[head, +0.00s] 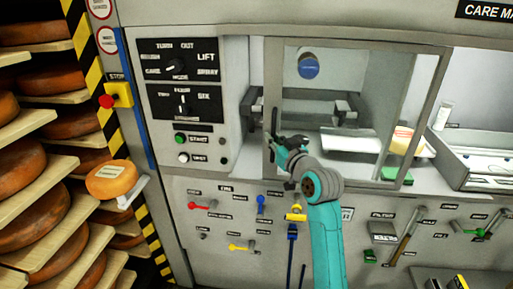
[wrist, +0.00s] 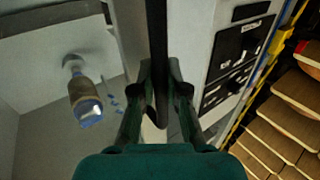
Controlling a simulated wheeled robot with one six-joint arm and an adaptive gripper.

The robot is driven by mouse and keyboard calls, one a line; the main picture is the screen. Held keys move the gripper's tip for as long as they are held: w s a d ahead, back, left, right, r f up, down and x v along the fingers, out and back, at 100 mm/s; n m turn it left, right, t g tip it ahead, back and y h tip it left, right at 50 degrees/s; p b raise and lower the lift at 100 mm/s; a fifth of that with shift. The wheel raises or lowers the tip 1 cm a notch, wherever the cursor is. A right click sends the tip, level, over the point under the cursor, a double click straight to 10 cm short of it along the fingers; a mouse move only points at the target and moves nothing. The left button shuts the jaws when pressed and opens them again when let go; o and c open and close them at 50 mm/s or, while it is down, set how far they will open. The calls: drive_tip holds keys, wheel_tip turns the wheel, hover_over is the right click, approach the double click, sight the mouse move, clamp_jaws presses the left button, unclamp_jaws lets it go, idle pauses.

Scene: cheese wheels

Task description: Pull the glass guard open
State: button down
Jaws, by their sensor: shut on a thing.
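The glass guard (head: 426,118) is a grey-framed clear pane across the machine's front bay in the head view. Its dark upright handle (head: 274,119) is at its left edge. My gripper (head: 275,138) is at that handle, at the end of the teal arm. In the wrist view, the handle (wrist: 159,40) runs as a dark vertical bar between the fingers of my gripper (wrist: 160,85), which is shut on it. A narrow gap shows between the guard's left edge and the control panel (head: 182,80).
Behind the glass are a blue-ended cylinder (head: 309,66), a pale tray (head: 350,142) and a green block (head: 390,173). Coloured levers and knobs sit on the lower panel (head: 330,190). A shelf rack with cheese wheels (head: 112,179) stands at the left.

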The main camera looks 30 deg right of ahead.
approach(351, 138)
drive_tip(key=w, duration=0.5)
drive_tip(key=shift+w, duration=0.1)
drive_tip(key=c, duration=1.2)
unclamp_jaws()
drive_tip(key=s, duration=1.2)
drive_tip(key=shift+a, duration=0.25)
